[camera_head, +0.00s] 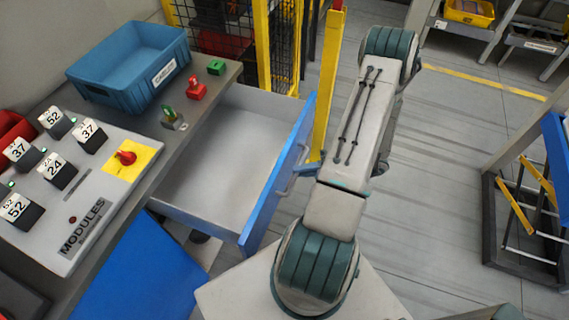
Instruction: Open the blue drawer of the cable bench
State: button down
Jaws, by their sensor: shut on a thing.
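The blue drawer stands out from the cable bench, its grey inside (215,165) open to view and empty where I see it. Its blue front panel (262,210) faces right, towards my arm. A grey bar handle (290,180) is on the outer face of the panel. My gripper (308,168) is at this handle and shut on it, with its tips partly hidden by my own arm. The cable bench (150,165) is at the left, with a grey top.
A blue crate (130,65), red and green connector blocks (197,88), and a panel marked MODULES (85,215) are on the bench. A yellow post (325,90) stands just behind the drawer. A dark-framed rack (525,215) is at the right. The floor between is clear.

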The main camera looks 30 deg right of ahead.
jog(key=shift+s+d, duration=0.4)
jog(key=shift+s, duration=0.2)
jog(key=c, duration=1.5)
grip_release()
jog(key=b+v, duration=0.2)
jog(key=v, duration=1.1)
jog(key=shift+s+d+r+b, duration=0.1)
jog(key=shift+s+d+b, duration=0.1)
jog(key=shift+d+b, duration=0.15)
